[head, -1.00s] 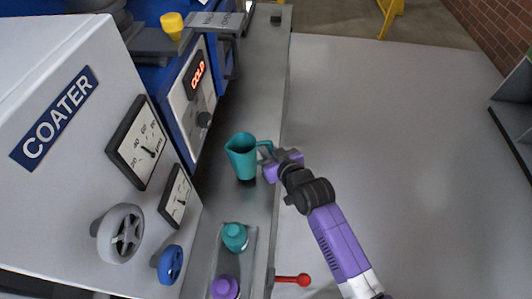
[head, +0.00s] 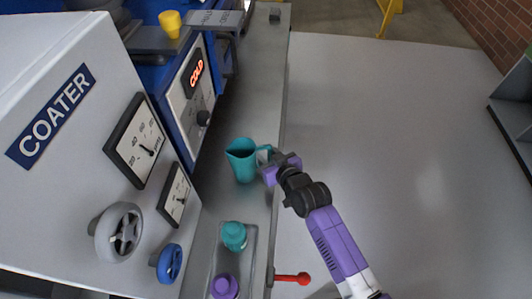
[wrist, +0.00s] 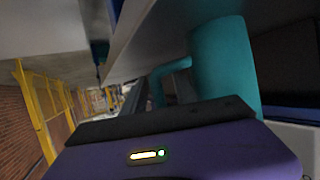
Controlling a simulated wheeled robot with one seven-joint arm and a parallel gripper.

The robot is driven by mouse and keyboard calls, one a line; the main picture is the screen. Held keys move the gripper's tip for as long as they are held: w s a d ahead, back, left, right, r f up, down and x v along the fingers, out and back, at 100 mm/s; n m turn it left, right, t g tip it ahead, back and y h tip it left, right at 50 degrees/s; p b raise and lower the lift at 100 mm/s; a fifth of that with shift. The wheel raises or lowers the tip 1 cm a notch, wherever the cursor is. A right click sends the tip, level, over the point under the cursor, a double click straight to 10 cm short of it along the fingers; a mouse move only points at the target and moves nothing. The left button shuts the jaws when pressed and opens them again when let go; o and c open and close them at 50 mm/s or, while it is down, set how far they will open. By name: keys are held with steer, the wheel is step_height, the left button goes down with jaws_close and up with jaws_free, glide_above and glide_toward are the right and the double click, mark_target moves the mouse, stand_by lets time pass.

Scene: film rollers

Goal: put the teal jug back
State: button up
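The teal jug (head: 241,161) stands upright on the grey ledge (head: 262,90) in front of the machine, its handle on the right. In the wrist view the jug's body (wrist: 224,62) fills the right, with its handle curving down to the left behind the gripper housing. My gripper (head: 266,157) is at the handle, reaching in from the right. Its fingers are too small in the head view and hidden in the wrist view, so I cannot tell whether they close on the handle.
A tray (head: 250,262) nearer on the ledge holds a teal bottle (head: 234,236) and a purple bottle (head: 224,287). A red-knobbed lever (head: 293,279) sticks out from the ledge's edge. The coater (head: 75,95) walls off the left; open floor (head: 400,150) lies right.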

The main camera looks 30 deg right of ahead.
steer(key=shift+r, duration=0.2)
steer(key=v, duration=1.2)
steer(key=shift+b, duration=0.4)
steer(key=s+a, duration=0.2)
steer(key=s, duration=1.4)
steer(key=s+a+r+t, duration=0.1)
steer(key=s+a+r, duration=0.2)
steer(key=s+r, duration=0.7)
steer(key=s, duration=0.3)
steer(key=shift+r+n, duration=0.25)
steer(key=shift+n, duration=0.05)
steer(key=shift+s+f, duration=0.1)
